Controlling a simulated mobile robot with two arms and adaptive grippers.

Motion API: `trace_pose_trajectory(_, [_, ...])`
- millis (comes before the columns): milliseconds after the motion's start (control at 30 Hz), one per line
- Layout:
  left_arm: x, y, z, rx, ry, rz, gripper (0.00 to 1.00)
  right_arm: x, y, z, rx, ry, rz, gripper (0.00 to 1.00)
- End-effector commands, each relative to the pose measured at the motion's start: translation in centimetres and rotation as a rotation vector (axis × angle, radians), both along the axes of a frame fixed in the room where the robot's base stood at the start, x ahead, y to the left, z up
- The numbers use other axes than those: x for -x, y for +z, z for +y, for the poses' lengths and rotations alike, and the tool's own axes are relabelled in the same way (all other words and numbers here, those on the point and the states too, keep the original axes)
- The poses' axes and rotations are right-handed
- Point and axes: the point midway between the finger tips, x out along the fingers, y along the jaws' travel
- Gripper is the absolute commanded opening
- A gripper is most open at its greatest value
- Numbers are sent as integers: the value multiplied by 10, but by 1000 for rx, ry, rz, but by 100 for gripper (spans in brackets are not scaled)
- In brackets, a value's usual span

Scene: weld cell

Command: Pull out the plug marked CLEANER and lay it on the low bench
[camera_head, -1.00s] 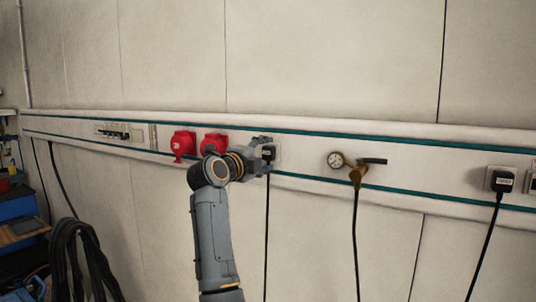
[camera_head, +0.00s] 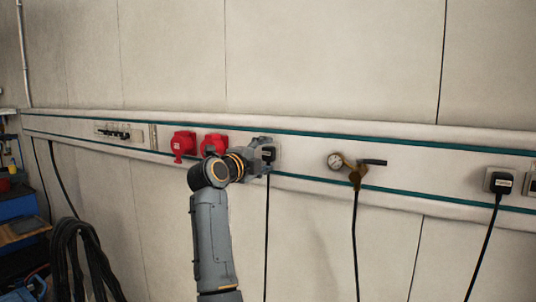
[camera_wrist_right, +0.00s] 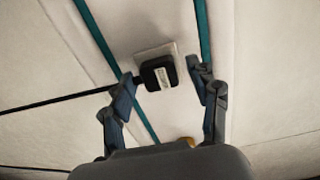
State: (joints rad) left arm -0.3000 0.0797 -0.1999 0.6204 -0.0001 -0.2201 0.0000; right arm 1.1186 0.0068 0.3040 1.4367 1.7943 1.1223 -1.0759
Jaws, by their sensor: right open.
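A black plug (camera_head: 268,154) with a white label sits in a wall socket in the head view, its cable hanging straight down. The label is too small to read. In the right wrist view the same plug (camera_wrist_right: 158,74) sits in its pale socket plate. My right gripper (camera_head: 264,156) is at this plug; in the wrist view its open fingers (camera_wrist_right: 160,88) are on either side of it, with gaps visible. Another labelled black plug (camera_head: 502,182) is in a socket at the far right. My left gripper is not in view. No low bench shows.
Two red industrial sockets (camera_head: 184,144) are on the wall rail left of my right gripper. A gauge with a brass valve (camera_head: 354,172) and hanging hose is to its right. Coiled black cable (camera_head: 78,260) and a blue cart (camera_head: 18,208) are at lower left.

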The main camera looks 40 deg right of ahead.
Motion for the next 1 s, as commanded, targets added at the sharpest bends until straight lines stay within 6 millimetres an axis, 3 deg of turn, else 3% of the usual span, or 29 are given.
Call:
trace_pose_trajectory(100, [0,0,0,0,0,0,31,0,0,0,0,0,0,56])
trace_pose_trajectory(300, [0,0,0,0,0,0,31,0,0,0,0,1,0,16])
trace_pose_trajectory(400, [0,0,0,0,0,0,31,0,0,0,0,1,0,0])
trace_pose_trajectory(1000, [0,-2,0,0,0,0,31,5,0,18,0,1,-1,0])
